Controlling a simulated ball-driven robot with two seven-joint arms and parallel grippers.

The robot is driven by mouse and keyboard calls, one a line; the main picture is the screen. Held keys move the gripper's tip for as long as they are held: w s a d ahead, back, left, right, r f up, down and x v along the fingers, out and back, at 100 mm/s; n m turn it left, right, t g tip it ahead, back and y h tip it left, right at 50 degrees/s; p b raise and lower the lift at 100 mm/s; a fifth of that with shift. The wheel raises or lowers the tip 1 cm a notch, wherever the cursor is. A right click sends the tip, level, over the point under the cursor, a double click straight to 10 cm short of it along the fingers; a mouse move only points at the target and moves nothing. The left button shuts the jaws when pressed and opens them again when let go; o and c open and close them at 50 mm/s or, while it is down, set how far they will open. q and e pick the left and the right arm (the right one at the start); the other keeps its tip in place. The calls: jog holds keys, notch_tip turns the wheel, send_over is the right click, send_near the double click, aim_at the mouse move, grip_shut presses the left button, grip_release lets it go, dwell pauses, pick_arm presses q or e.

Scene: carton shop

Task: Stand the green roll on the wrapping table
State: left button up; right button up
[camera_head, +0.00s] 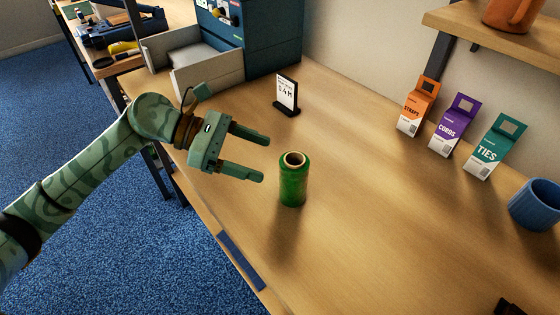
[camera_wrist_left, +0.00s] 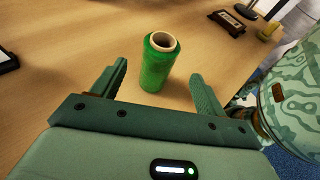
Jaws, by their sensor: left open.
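The green roll (camera_head: 292,182) stands upright on the wooden wrapping table (camera_head: 350,200), left of its middle in the head view, with its pale hollow core facing up. My left gripper (camera_head: 266,160) is open and empty just to the left of the roll, its two fingers pointing toward it. In the left wrist view the roll (camera_wrist_left: 158,66) stands beyond the fingertips, between the lines of the two fingers and apart from both. My right gripper is in neither view.
A small black-framed sign (camera_head: 286,95) stands behind the roll. Orange (camera_head: 418,106), purple (camera_head: 453,125) and teal (camera_head: 490,147) boxes line the back right. A blue mug (camera_head: 537,206) is at the right edge. The tabletop between roll and boxes is clear.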

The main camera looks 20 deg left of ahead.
pick_arm(q)
jog(key=shift+v, duration=1.85)
